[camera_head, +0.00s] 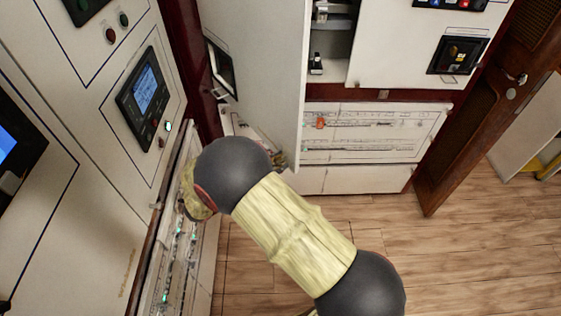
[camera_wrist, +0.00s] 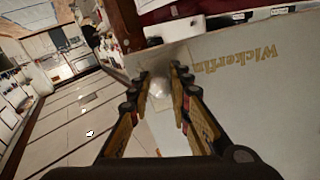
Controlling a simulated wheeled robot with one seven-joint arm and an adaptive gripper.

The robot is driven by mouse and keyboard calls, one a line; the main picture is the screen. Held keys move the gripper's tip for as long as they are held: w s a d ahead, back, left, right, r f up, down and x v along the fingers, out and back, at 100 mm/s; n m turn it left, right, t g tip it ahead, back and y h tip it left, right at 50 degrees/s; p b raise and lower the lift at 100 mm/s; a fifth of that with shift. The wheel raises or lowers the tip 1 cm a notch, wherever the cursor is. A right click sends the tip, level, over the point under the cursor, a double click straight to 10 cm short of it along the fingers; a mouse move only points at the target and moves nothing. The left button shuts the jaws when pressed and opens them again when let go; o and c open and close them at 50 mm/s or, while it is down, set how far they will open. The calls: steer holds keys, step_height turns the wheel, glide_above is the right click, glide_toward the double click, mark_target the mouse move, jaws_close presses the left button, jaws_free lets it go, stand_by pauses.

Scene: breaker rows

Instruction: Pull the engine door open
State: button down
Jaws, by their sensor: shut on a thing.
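A white door panel with gold lettering (camera_wrist: 250,105) fills the right of the wrist view; I take it for the engine door. A pale rounded knob (camera_wrist: 158,98) stands out near its edge. My gripper (camera_wrist: 160,82) has its two fingers on either side of the knob and is shut on it. In the head view my arm hides the fingers and the knob. A white panel with similar small gold lettering (camera_head: 62,235) stands at the left there; I cannot tell if it is the same one.
A tall white cabinet door (camera_head: 265,60) stands open at the centre, beyond my arm. A white breaker panel (camera_head: 410,143) is low at the back. A brown wooden door (camera_head: 460,130) stands at the right. Wooden floor (camera_head: 460,265) is clear at the lower right.

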steer(key=shift+f, duration=0.25)
steer(key=c, duration=2)
jaws_free()
steer(key=o, duration=0.4)
steer(key=shift+r, duration=0.1)
steer(key=shift+a, duration=0.1)
steer(key=v, duration=1.1)
steer(key=shift+s+a, duration=0.25)
steer(key=shift+a, duration=0.1)
steer(key=shift+c, duration=0.7)
